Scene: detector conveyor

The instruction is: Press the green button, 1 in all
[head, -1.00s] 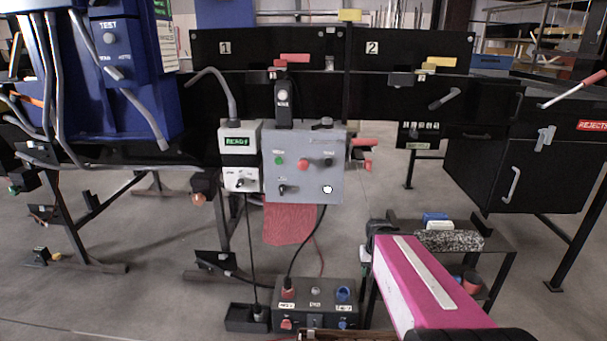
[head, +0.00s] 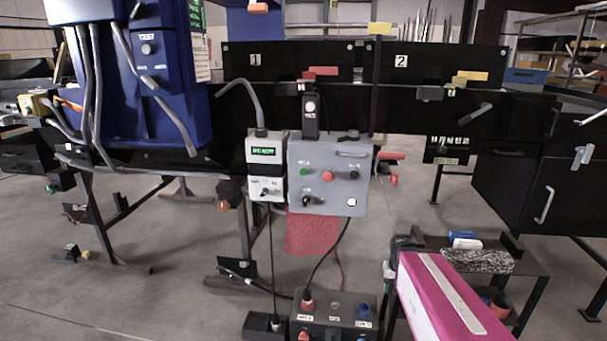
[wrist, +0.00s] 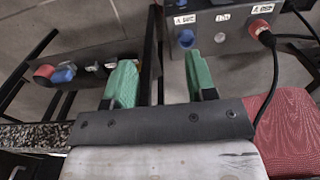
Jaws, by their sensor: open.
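The green button (head: 304,171) is a small round cap at the upper left of the grey control box (head: 329,182), left of a larger red button (head: 327,176). Nothing covers it in the head view. The green button does not show in the wrist view. My gripper (wrist: 160,82) shows in the wrist view with its two green fingers wide apart and nothing between them. The fingers point toward the floor area between a shelf and a dark socket box, away from the button. In the head view only my magenta arm shows, low at the right of the control box.
A small display box (head: 265,165) adjoins the control box on the left. A dark socket box (head: 334,317) with cables stands below. A low shelf cart (head: 520,262) with several items stands at right. A red cloth (head: 312,233) hangs under the control box.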

